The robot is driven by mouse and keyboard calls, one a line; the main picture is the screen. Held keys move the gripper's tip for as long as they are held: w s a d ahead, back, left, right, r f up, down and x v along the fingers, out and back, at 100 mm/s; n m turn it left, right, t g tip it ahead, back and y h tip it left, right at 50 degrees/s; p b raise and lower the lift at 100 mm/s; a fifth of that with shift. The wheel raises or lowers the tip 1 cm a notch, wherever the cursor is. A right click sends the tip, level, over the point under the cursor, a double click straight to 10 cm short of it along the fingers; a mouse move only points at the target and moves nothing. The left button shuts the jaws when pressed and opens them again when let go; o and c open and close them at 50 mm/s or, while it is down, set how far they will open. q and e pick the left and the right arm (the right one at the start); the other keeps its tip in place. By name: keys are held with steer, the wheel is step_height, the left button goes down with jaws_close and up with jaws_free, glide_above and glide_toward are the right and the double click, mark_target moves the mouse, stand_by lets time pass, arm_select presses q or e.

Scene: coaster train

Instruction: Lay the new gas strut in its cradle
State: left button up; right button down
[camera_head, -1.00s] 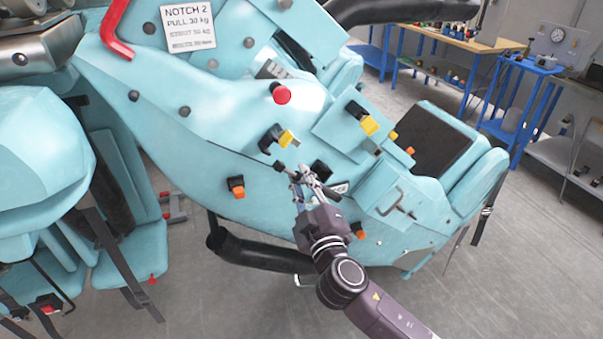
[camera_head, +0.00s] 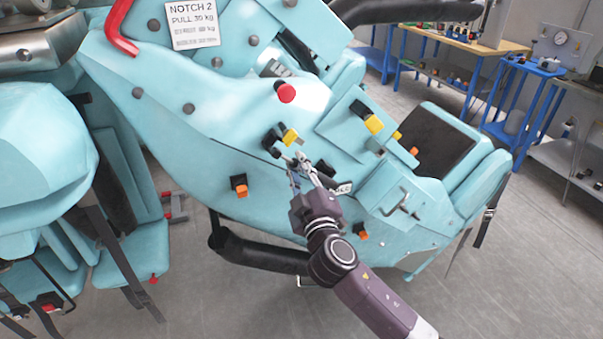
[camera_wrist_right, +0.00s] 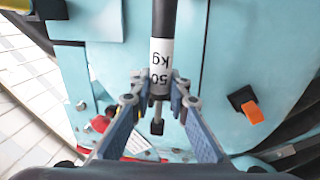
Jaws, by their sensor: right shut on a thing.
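The gas strut (camera_wrist_right: 165,20) is a black tube with a white label reading 50 kg and a thin rod end below. In the right wrist view it runs up to the top edge. My right gripper (camera_wrist_right: 157,98) is shut around it just below the label. In the head view my right gripper (camera_head: 305,168) is in front of the teal car side, close to black clips with a yellow latch (camera_head: 290,137). The strut is hard to make out there. I cannot tell which fittings form the cradle, or whether the strut touches them. My left gripper is out of view.
The teal car body (camera_head: 190,150) fills the middle, with a red knob (camera_head: 286,92), orange latches (camera_head: 240,186) and a notice plate (camera_head: 191,24). A black tube (camera_head: 260,252) runs below. A workbench (camera_head: 460,50) stands at the back right. Open floor lies in front.

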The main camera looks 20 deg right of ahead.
steer(key=shift+w+r, duration=0.1)
steer(key=shift+w, duration=0.8)
steer(key=shift+b, duration=0.35)
stand_by(0.8)
steer(key=shift+w+a+b, duration=0.1)
steer(key=shift+w+b, duration=0.4)
steer(key=shift+w, duration=1.25)
steer(key=c, duration=1.8)
jaws_free()
steer(key=shift+o, duration=0.2)
